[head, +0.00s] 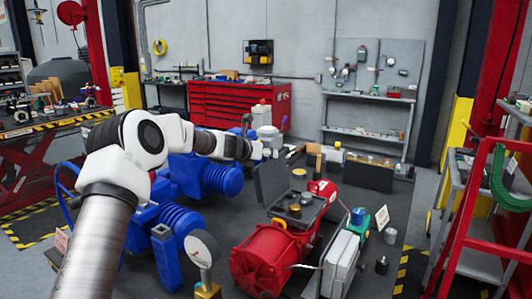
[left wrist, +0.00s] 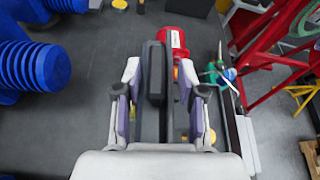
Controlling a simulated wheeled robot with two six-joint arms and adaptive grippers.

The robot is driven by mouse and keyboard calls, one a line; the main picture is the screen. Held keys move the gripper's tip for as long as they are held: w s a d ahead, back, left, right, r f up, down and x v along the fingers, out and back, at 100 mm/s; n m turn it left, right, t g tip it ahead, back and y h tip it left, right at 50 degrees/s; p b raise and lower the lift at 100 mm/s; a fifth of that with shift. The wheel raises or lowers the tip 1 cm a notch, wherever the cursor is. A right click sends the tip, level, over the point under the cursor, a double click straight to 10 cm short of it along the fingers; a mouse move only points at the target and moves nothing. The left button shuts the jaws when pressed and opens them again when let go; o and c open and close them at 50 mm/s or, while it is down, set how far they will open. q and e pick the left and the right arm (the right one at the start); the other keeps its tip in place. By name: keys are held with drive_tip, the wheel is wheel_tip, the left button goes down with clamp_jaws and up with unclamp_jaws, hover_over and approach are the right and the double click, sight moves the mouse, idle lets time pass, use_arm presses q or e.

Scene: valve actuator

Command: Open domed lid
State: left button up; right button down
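My left gripper (head: 266,149) reaches in from the left in the head view, above the bench. In the left wrist view the left gripper (left wrist: 159,76) is open, its fingers apart on either side of a dark, narrow upright part (left wrist: 154,92). I cannot tell whether they touch it. A dark flat panel (head: 271,184) stands raised beside the red actuator (head: 272,258), below the gripper in the head view. A pale dome-topped unit (head: 262,116) stands behind the gripper. I cannot tell for sure which part is the domed lid. My right gripper is out of view.
Blue ribbed actuators (head: 182,222) crowd the left of the bench. A pressure gauge (head: 201,248) stands in front. A grey block (head: 341,264) and a green-and-blue fitting (head: 357,221) sit at the right. A red frame (head: 468,215) stands beyond the right edge.

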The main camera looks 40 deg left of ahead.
use_arm(q)
drive_tip(key=shift+r, duration=0.1)
drive_tip(key=shift+s+r, duration=0.15)
drive_tip(key=v, duration=1.1)
drive_tip(key=shift+s, duration=0.3)
